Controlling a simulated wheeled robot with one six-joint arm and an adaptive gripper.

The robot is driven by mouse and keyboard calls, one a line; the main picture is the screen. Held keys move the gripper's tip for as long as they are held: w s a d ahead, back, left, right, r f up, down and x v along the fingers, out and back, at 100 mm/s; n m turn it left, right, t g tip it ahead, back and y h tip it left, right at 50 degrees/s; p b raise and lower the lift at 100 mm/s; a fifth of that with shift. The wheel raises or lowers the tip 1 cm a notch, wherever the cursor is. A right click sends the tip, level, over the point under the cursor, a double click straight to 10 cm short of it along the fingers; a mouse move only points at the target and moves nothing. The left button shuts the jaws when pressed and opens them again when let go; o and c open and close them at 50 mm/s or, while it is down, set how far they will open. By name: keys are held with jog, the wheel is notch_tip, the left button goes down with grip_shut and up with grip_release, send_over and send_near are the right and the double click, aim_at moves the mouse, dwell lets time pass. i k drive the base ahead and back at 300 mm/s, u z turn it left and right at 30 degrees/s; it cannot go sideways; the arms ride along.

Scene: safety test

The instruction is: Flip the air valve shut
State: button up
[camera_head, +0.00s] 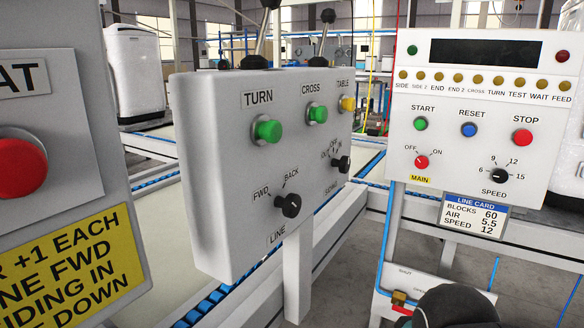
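The air valve (400,308) is low in the picture, at the bottom right of centre, under the right-hand control panel. It shows a small red handle and a brass-coloured body on a pale plate (420,282). The word SHUT is printed on the plate above it; a second label beside it is partly covered. A dark rounded part, likely of my own arm, stands just right of the valve and hides part of the plate. No gripper fingers show, and I cannot tell the handle's exact position.
A grey control box (225,190) with green buttons and dark knobs stands at centre on a post. The white panel (455,150) with START, RESET and STOP is at right, a line card (474,214) below it. A red-button panel (60,110) and yellow sign (75,265) fill the left.

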aim_at(403, 311)
jog(key=z, duration=0.45)
jog(key=k, duration=1.4)
jog(key=z, duration=0.55)
jog(key=i, duration=0.8)
jog(key=z, duration=0.5)
